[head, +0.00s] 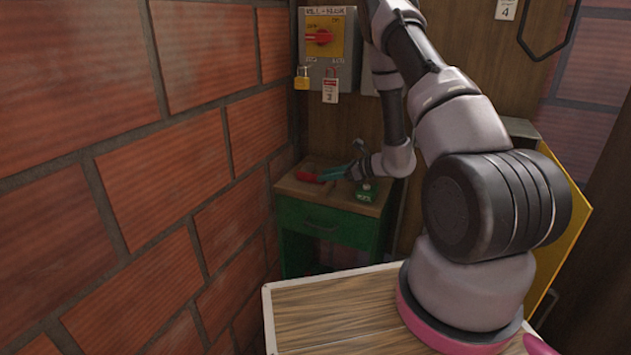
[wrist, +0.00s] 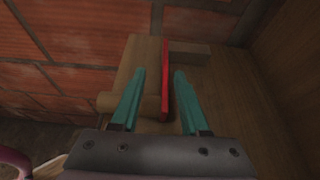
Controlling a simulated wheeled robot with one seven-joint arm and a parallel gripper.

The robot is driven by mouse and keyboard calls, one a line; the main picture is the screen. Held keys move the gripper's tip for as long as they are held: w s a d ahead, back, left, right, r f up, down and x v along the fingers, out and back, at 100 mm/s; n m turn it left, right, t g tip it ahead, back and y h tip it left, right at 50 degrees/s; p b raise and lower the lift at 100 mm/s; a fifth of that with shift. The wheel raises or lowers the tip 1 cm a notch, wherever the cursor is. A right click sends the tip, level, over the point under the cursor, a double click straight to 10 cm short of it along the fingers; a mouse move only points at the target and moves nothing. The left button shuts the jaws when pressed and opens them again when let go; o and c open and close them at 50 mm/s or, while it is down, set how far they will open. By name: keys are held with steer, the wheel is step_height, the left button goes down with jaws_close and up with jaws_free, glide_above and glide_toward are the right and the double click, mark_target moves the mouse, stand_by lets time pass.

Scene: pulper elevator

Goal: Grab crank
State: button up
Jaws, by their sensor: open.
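A red bar, which looks like the crank (head: 307,176), lies on the wooden top of a small green cabinet (head: 330,224). In the wrist view the red crank (wrist: 165,75) is a thin upright strip between the two teal fingers. My gripper (wrist: 160,76) is open around it, with a gap on each side. A wooden cylinder (wrist: 118,102) meets the strip from the left, partly behind the left finger; I cannot tell if it belongs to the crank. In the head view my gripper (head: 330,174) reaches in from the right over the cabinet top.
A brick wall (head: 190,130) runs close along the left. A grey switch box (head: 328,40) with a red knob and padlocks hangs above the cabinet. A small green object (head: 364,192) sits at the cabinet's front right. A wooden surface (head: 335,310) with a pale edge lies in front.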

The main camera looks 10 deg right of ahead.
mark_target(314, 177)
steer(key=x, duration=0.5)
steer(key=shift+w+f, duration=0.3)
steer(key=shift+w, duration=0.2)
jaws_close()
stand_by(1.0)
